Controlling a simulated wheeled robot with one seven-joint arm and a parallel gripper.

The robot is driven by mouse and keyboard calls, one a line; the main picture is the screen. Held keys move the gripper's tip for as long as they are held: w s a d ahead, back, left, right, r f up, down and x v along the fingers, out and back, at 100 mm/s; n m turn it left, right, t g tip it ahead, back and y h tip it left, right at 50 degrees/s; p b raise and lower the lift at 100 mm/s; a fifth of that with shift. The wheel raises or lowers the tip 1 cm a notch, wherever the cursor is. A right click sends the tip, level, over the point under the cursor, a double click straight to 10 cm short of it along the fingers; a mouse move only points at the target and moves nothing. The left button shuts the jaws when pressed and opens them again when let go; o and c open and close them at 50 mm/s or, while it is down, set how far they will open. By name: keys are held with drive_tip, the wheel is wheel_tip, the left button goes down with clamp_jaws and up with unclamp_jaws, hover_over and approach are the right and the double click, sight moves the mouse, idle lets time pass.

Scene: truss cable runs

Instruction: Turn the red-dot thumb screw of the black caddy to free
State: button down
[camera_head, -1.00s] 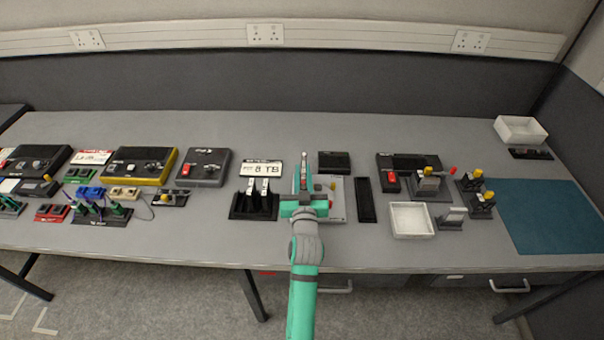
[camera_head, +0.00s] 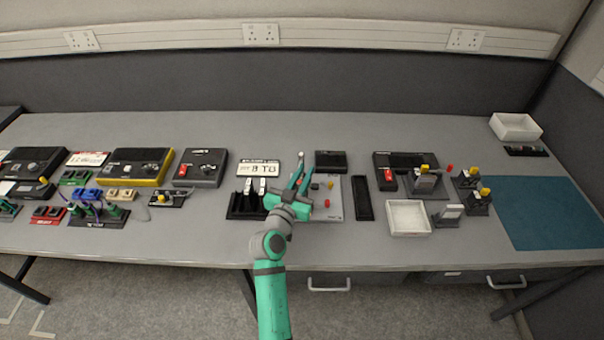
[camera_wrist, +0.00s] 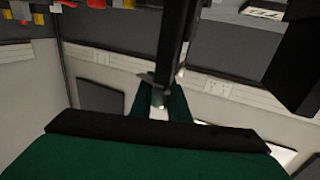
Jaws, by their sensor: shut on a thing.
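My gripper (camera_head: 301,170) is over the left part of a light grey plate (camera_head: 334,212), its green fingers pointing toward the back of the desk. It is shut on a thin dark piece with a pale tip (camera_head: 301,155). In the wrist view the green fingers (camera_wrist: 162,102) close on the end of a long dark bar (camera_wrist: 178,45). I cannot tell whether this is the black caddy, and no red-dot thumb screw can be made out on it. A yellow knob (camera_head: 331,185) and a red knob (camera_head: 326,203) show on the plate. My arm partly hides the plate's left side.
A black holder with two upright slots (camera_head: 240,212) stands close left of my gripper. A black box (camera_head: 331,161) is behind the plate, and a narrow black tray (camera_head: 363,198) is right of it. A white bin (camera_head: 408,218) stands farther right. The desk's back strip is clear.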

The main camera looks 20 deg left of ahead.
drive_tip(key=shift+d+m+g+h, duration=0.3)
drive_tip(key=shift+m+h, duration=0.5)
drive_tip(key=shift+h, duration=0.4)
drive_tip(key=shift+d+m+g+h, duration=0.25)
drive_tip(key=shift+m+g+h, duration=0.2)
drive_tip(key=shift+m+h, duration=0.55)
drive_tip(key=shift+d+m+g+h, duration=0.3)
drive_tip(key=shift+m+h, duration=0.3)
drive_tip(key=shift+h, duration=0.8)
drive_tip(key=shift+s+d+f+h, duration=0.1)
drive_tip(key=shift+s+h, duration=0.05)
drive_tip(key=shift+h, duration=0.15)
drive_tip(key=c, duration=2)
unclamp_jaws()
drive_tip(key=o, duration=0.3)
drive_tip(key=shift+s, duration=0.1)
drive_tip(key=shift+o, duration=0.2)
drive_tip(key=v, duration=1.1)
